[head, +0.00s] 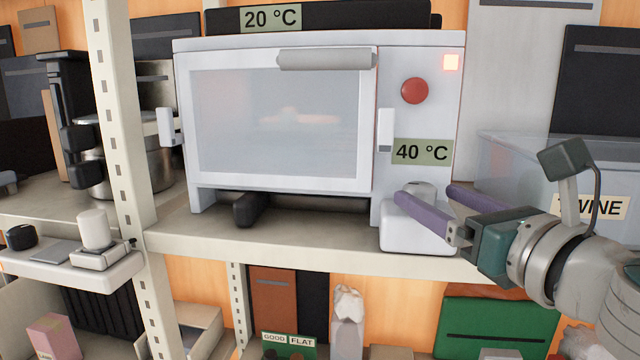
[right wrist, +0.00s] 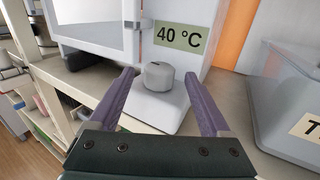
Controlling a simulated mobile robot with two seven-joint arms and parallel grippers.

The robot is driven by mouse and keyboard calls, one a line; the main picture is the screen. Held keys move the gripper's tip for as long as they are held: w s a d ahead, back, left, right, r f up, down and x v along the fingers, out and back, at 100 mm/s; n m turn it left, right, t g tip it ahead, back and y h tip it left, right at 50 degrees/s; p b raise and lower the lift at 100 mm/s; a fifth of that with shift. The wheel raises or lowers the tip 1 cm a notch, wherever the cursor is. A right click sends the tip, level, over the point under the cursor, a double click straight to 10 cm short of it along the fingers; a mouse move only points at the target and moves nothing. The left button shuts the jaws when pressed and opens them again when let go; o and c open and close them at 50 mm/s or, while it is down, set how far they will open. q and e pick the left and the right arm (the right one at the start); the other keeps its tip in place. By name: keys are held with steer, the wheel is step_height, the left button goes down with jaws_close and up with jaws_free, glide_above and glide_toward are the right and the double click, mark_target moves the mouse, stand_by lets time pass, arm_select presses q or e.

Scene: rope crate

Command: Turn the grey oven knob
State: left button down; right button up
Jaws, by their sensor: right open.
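The white oven (head: 280,120) stands on a shelf with its glass door shut. The grey knob (right wrist: 159,76) sits on a white block at the oven's lower right, below the 40 °C label (head: 421,152). A dark mark shows on top of the knob. In the head view the near purple finger partly covers the knob. My right gripper (head: 426,192) is open, its fingertips on either side of the knob. In the right wrist view (right wrist: 160,75) there are gaps between the fingers and the knob. My left gripper is not in view.
A red button (head: 415,90) and a lit lamp (head: 451,62) are on the oven's front. A 20 °C label (head: 270,18) is above it. A clear bin marked TWINE (head: 510,170) stands close on the right. A shelf post (head: 118,110) rises at left.

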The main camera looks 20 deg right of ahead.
steer(key=shift+w, duration=1)
jaws_close()
